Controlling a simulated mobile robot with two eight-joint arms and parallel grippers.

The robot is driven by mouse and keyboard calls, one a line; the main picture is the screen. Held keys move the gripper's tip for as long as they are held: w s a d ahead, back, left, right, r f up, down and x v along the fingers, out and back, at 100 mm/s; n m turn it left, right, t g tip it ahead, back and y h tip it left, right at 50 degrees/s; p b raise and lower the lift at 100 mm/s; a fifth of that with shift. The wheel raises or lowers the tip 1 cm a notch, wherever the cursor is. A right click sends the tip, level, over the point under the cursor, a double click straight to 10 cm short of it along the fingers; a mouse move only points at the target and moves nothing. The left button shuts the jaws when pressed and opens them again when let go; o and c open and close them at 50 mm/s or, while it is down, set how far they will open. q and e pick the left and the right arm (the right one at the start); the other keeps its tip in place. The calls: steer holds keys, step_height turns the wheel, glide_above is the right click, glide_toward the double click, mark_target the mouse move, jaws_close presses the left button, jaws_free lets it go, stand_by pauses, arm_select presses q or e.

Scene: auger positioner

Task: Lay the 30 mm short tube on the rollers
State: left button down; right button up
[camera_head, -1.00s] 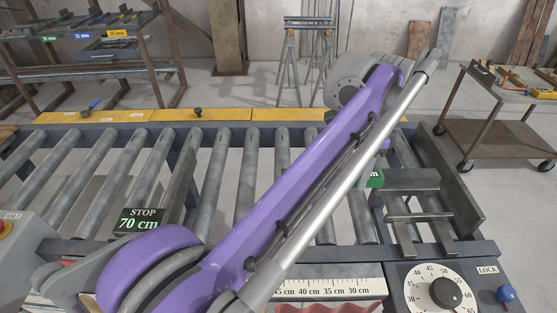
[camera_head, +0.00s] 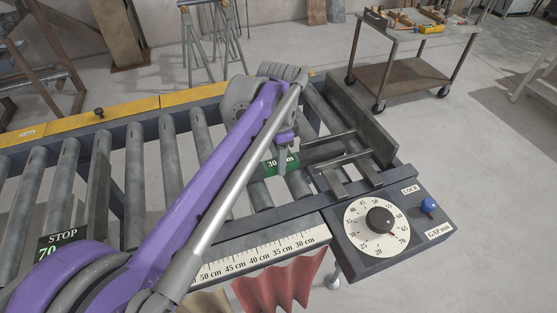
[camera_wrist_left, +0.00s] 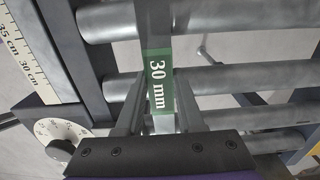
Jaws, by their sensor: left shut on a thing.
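The 30 mm short tube is a grey square bar with a green label (camera_head: 282,164); in the left wrist view its label (camera_wrist_left: 159,80) reads 30 mm. My left gripper (camera_head: 284,150) is shut on it, with a finger on each side in the left wrist view (camera_wrist_left: 160,118). The tube runs across the rollers (camera_wrist_left: 245,80), over the right part of the roller bed (camera_head: 175,160). I cannot tell whether it touches them. My purple arm hides part of the bed and of the tube. My right gripper is not in view.
Dark metal bars (camera_head: 330,138) and an upright plate (camera_head: 360,115) stand at the bed's right end. A gap dial (camera_head: 377,222) and blue LOCK knob (camera_head: 429,205) are in front. A STOP 70 sign (camera_head: 62,240) stands left. A cart (camera_head: 405,70) stands behind on open floor.

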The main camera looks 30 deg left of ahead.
arm_select(q)
steer(key=shift+f, duration=0.15)
steer(key=c, duration=0.5)
jaws_free()
step_height(320, 180, up, 12)
steer(key=shift+r+p, duration=0.15)
steer(key=shift+p, duration=0.5)
